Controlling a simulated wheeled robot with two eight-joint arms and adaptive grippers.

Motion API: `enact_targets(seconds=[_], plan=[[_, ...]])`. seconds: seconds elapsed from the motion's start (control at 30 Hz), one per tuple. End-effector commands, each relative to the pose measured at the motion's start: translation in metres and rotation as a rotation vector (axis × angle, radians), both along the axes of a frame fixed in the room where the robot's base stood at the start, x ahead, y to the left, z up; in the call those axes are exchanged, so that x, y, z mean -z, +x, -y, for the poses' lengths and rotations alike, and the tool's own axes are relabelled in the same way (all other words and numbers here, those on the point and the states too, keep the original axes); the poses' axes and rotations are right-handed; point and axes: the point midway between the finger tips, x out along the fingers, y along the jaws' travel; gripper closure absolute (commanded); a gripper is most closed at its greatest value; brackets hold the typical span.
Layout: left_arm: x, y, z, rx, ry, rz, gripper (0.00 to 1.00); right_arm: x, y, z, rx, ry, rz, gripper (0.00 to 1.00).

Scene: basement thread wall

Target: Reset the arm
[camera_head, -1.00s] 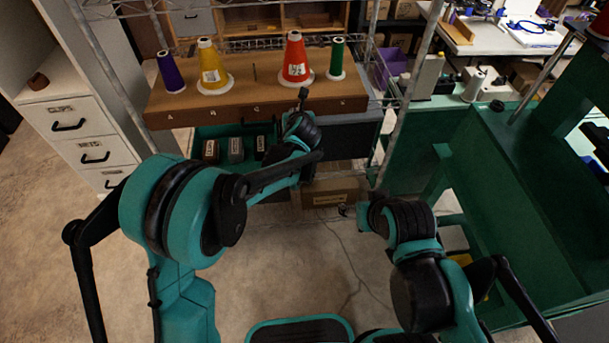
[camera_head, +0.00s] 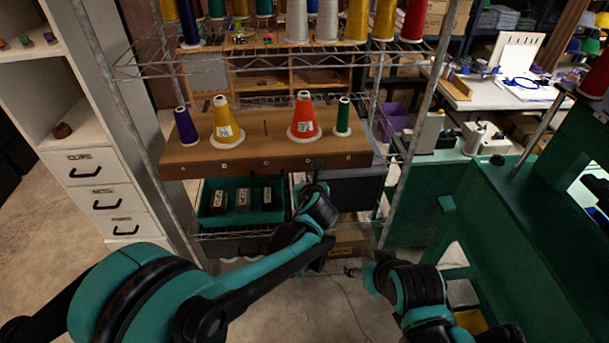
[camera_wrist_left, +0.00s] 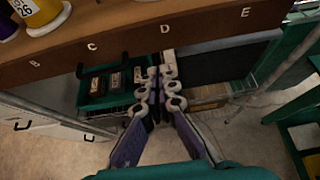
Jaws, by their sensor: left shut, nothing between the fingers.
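My left arm reaches in from the left in the head view. Its gripper (camera_head: 314,174) is small and dark there, by the lower front edge of the wooden spool board (camera_head: 272,145). In the left wrist view the same gripper (camera_wrist_left: 162,72) is shut and empty. Its fingertips are together just below the lettered board front, beside the green bin (camera_wrist_left: 92,101). My right arm is low at the right of the head view. Its gripper (camera_head: 366,274) is small and mostly hidden, so its jaws cannot be told.
Purple, yellow (camera_head: 224,124), red (camera_head: 304,118) and green cones stand on the board. The green bin (camera_head: 213,220) below holds dark labelled blocks. Metal rack posts flank it. A white drawer cabinet (camera_head: 98,190) stands left, a green bench (camera_head: 520,215) right.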

Motion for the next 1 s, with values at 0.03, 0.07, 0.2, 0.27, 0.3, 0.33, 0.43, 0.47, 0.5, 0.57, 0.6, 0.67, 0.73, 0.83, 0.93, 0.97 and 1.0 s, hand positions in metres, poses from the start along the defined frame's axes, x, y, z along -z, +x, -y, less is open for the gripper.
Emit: enact_targets(seconds=[0.03,0.07,0.2,0.27,0.3,0.33,0.43,0.47,0.5,0.57,0.6,0.67,0.73,0.83,0.93,0.97,1.0], plan=[[-0.007,-0.009,0.0,0.002,0.001,0.0,1.0,-0.004,0.0,0.0,0.0,0.0,0.0,0.36],[-0.009,-0.013,0.0,0.002,0.001,0.0,1.0,-0.005,0.0,0.0,0.0,0.0,0.0,0.36],[-0.015,-0.026,0.0,0.0,0.0,-0.001,1.0,-0.008,0.0,0.0,0.0,0.0,0.0,0.36],[-0.016,-0.028,0.0,0.0,0.0,-0.001,1.0,-0.008,0.0,0.0,0.0,0.0,0.0,0.36],[-0.016,-0.029,0.0,-0.001,0.0,-0.001,1.0,-0.009,0.0,0.0,0.0,0.0,0.0,0.36],[-0.016,-0.03,0.0,-0.001,0.0,-0.001,1.0,-0.009,0.0,0.0,0.0,0.0,0.0,0.36],[-0.017,-0.031,-0.002,-0.009,-0.01,-0.003,1.0,-0.008,0.0,0.0,0.0,0.0,0.0,0.36],[-0.017,-0.031,-0.006,-0.02,-0.025,-0.006,1.0,-0.008,0.0,0.0,0.0,0.0,0.0,0.36],[-0.019,-0.033,-0.012,-0.047,-0.058,-0.013,1.0,-0.008,0.0,0.0,0.0,0.0,0.0,0.36],[-0.023,-0.039,-0.029,-0.116,-0.147,-0.03,1.0,-0.007,0.0,0.0,0.0,0.0,0.0,0.36],[-0.026,-0.044,-0.044,-0.182,-0.231,-0.046,1.0,-0.006,0.0,0.0,0.0,0.0,0.0,0.36],[-0.03,-0.056,-0.072,-0.312,-0.391,-0.072,1.0,-0.005,0.0,0.0,0.0,0.0,0.0,0.36],[-0.035,-0.076,-0.107,-0.496,-0.611,-0.099,1.0,-0.003,0.0,0.0,0.0,0.0,0.0,0.36],[-0.037,-0.111,-0.152,-0.783,-0.943,-0.126,1.0,-0.001,0.0,0.0,0.0,0.0,0.0,0.36],[-0.034,-0.151,-0.188,-1.077,-1.267,-0.131,1.0,0.001,0.0,0.0,0.0,0.0,0.0,0.36],[-0.033,-0.163,-0.197,-1.165,-1.364,-0.128,1.0,0.001,0.0,0.0,0.0,0.0,0.0,0.36],[-0.03,-0.179,-0.208,-1.284,-1.491,-0.122,1.0,0.002,0.0,0.0,0.0,0.0,0.0,0.36]])
